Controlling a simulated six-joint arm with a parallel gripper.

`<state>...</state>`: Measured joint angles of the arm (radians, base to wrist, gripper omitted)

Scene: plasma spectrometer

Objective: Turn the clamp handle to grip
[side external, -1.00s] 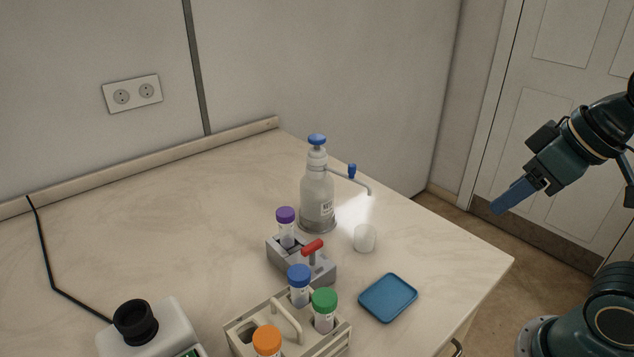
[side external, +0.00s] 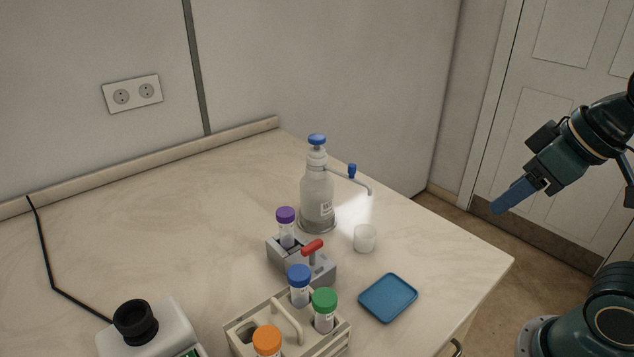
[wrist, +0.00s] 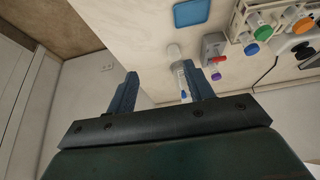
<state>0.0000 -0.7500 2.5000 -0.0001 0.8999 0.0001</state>
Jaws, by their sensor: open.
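The clamp is a grey block (side external: 322,272) on the table with a red handle (side external: 312,247) on top. A purple-capped tube (side external: 286,224) stands upright at its left end. In the wrist view the grey block (wrist: 214,47), the red handle (wrist: 217,59) and the purple cap (wrist: 216,77) show beyond the fingers. My gripper (side external: 497,208) is off the table's right edge, well apart from the clamp. In the wrist view its two blue fingers (wrist: 160,93) are spread with nothing between them held.
A wash bottle (side external: 317,195) with a blue cap and spout stands behind the clamp. A small white cup (side external: 365,238) and a blue tray (side external: 388,298) are to its right. A rack (side external: 290,325) with capped tubes and a white device (side external: 150,335) are in front.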

